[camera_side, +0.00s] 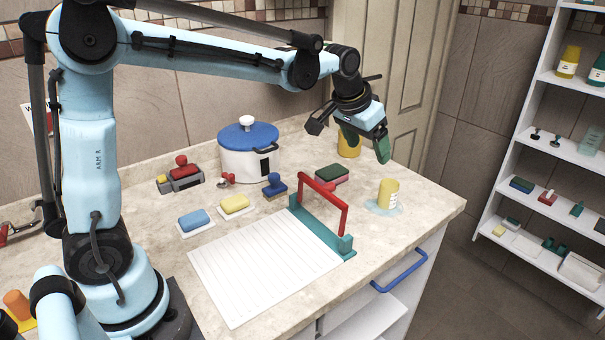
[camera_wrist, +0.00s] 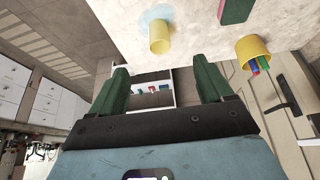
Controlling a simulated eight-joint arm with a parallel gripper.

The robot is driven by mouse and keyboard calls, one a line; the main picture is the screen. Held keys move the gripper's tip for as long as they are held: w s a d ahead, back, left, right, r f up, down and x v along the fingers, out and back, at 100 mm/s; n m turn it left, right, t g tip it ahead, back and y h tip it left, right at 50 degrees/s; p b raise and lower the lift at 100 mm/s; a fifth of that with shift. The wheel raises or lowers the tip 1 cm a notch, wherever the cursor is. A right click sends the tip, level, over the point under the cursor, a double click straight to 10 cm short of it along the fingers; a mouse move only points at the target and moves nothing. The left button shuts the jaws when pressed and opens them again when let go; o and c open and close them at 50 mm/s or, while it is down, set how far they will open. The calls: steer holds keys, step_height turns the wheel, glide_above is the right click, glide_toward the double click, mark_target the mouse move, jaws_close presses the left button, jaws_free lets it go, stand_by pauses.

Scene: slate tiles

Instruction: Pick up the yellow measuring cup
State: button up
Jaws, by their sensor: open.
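A yellow cup (camera_side: 389,193) with faint printed marks, which looks like the measuring cup, stands upright on a pale blue patch near the counter's right end. It also shows in the wrist view (camera_wrist: 160,40), top centre, beyond the fingers. A second yellow cup (camera_side: 348,149) stands farther back, partly hidden behind my gripper (camera_side: 366,145). In the wrist view this second cup (camera_wrist: 252,50) holds several coloured pens. My gripper, with green fingers (camera_wrist: 161,82), is open and empty above the counter's back right. It touches neither cup.
A red-handled teal clipboard frame (camera_side: 321,213) stands left of the marked cup. A dark green-and-red block (camera_side: 332,174) lies behind that frame. A white pot with a blue lid (camera_side: 248,150) stands farther left. The counter (camera_side: 415,218) is bare right of the marked cup.

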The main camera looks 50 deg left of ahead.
steer(key=w+f, duration=0.4)
steer(key=w, duration=0.2)
glide_above(390, 186)
steer(key=s, duration=0.2)
steer(key=shift+g, duration=0.4)
steer(key=f, duration=0.6)
steer(key=shift+s+d+f, duration=0.2)
steer(key=shift+d+f, duration=0.1)
steer(key=shift+d, duration=0.05)
steer(key=x, duration=0.3)
steer(key=shift+s+d+f, duration=0.2)
steer(key=shift+f, duration=0.25)
steer(key=shift+x, duration=0.85)
steer(key=c, duration=1.1)
